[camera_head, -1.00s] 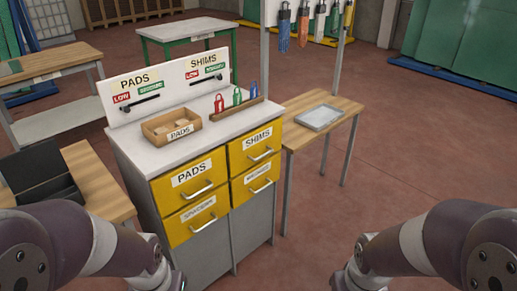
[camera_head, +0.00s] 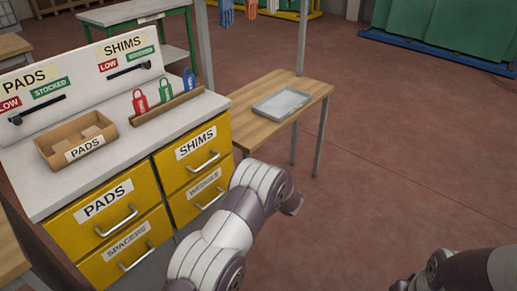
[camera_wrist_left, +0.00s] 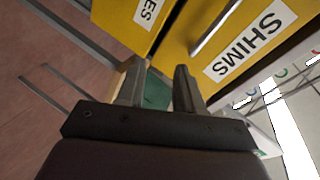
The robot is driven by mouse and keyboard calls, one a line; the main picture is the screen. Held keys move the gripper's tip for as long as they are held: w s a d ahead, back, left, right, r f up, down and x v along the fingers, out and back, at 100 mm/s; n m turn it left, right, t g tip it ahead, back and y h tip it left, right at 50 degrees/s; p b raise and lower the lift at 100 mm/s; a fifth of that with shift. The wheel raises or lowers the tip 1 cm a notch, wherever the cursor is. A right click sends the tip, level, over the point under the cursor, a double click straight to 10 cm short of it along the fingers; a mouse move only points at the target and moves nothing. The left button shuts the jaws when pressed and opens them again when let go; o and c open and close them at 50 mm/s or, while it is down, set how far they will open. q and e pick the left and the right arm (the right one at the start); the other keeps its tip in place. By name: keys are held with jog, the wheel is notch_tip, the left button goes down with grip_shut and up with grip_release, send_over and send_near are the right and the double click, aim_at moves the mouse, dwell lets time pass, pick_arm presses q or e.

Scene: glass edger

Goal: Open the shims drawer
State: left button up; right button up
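The shims drawer (camera_head: 190,153) is the yellow upper-right drawer of the cabinet, with a white SHIMS label and a silver bar handle (camera_head: 204,161). Its front looks flush with the cabinet, so it is closed. In the left wrist view the drawer front (camera_wrist_left: 195,65) and its handle (camera_wrist_left: 213,28) appear tilted, just beyond the fingers. My left gripper (camera_wrist_left: 158,66) is open and empty, with a gap between its fingers, and is apart from the handle. In the head view my left arm reaches up right of the drawers; its fingers cannot be made out. My right gripper is not in view.
The PADS drawer (camera_head: 105,209), SPACERS drawer (camera_head: 125,251) and the lower-right drawer (camera_head: 203,190) are closed. A pads box (camera_head: 55,152) and several coloured tags stand on the cabinet top. A wooden table (camera_head: 258,128) with a grey tray (camera_head: 282,103) stands to the right. Open floor lies beyond.

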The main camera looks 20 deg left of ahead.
aim_at(208, 163)
pick_arm(q)
jog(key=s+a+r+m+g+y, duration=0.2)
jog(key=s+a+r+y, duration=0.1)
jog(key=s+r, duration=0.15)
jog(key=x, duration=0.4)
jog(key=w+x, duration=0.1)
jog(key=x, duration=0.6)
jog(key=shift+w+f, duration=0.3)
jog(key=shift+f, duration=0.05)
jog(key=shift+w+a+f, duration=0.1)
jog(key=shift+w+a, duration=0.15)
jog(key=shift+a, duration=0.05)
grip_shut()
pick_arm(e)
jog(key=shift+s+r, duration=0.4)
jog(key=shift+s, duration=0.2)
